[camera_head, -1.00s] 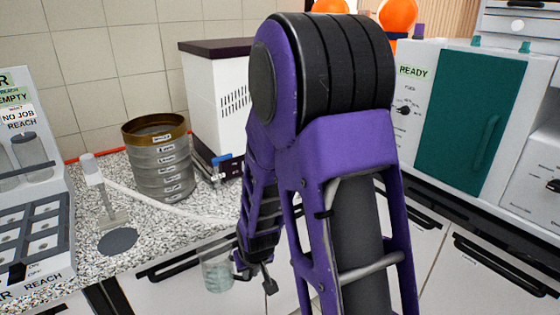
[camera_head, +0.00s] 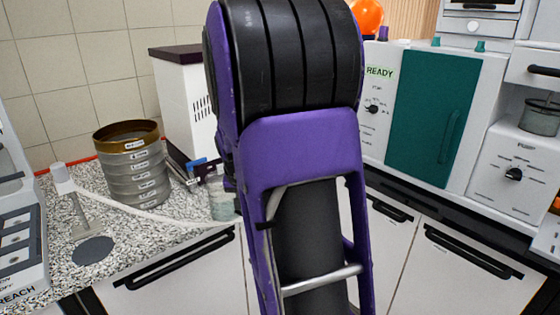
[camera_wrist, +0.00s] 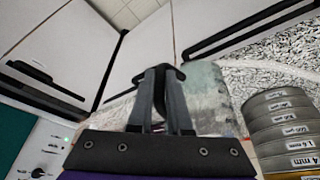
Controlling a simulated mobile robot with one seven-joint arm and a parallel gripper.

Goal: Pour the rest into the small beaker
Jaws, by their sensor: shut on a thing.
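A clear beaker with grey-green contents (camera_head: 223,204) shows in the head view just left of my arm, roughly upright at the counter's front edge. In the wrist view the clear beaker (camera_wrist: 210,88) is beside the fingers, its outline faint. My gripper (camera_wrist: 162,78) is shut on it. In the head view my arm hides most of the gripper. I cannot make out a separate small beaker in either view.
A sieve stack (camera_head: 137,170) stands on the speckled counter (camera_head: 90,210), and shows in the wrist view (camera_wrist: 282,125). A teal-doored machine marked READY (camera_head: 440,110) stands right.

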